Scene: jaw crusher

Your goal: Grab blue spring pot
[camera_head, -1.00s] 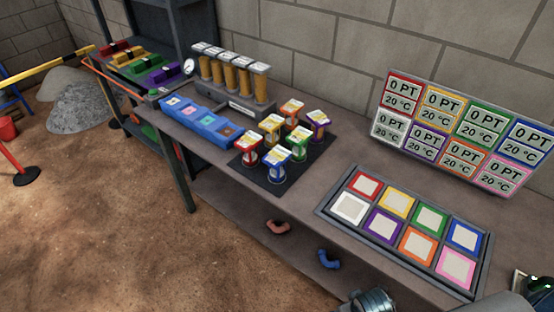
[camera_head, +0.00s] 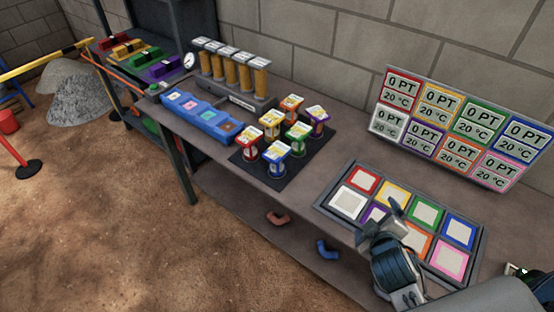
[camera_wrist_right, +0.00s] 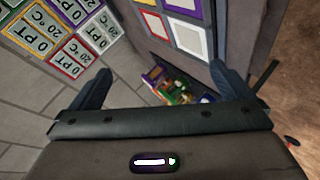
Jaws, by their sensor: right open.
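The blue spring pot (camera_head: 276,155) stands upright at the front of a group of coloured pots on a dark mat (camera_head: 270,179), in the middle of the workbench. My right gripper (camera_head: 380,222) is open and empty over the panel of coloured squares, to the right of the pots and well apart from them. In the right wrist view, its two fingers (camera_wrist_right: 160,76) are spread wide. My left gripper is not in view.
The coloured-square panel (camera_head: 328,192) lies right of the mat. A sign board (camera_head: 372,128) stands behind it near the wall. A blue tray (camera_head: 170,100) and a rack of orange tubes (camera_head: 230,75) stand left of the pots. Bare bench lies between mat and panel.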

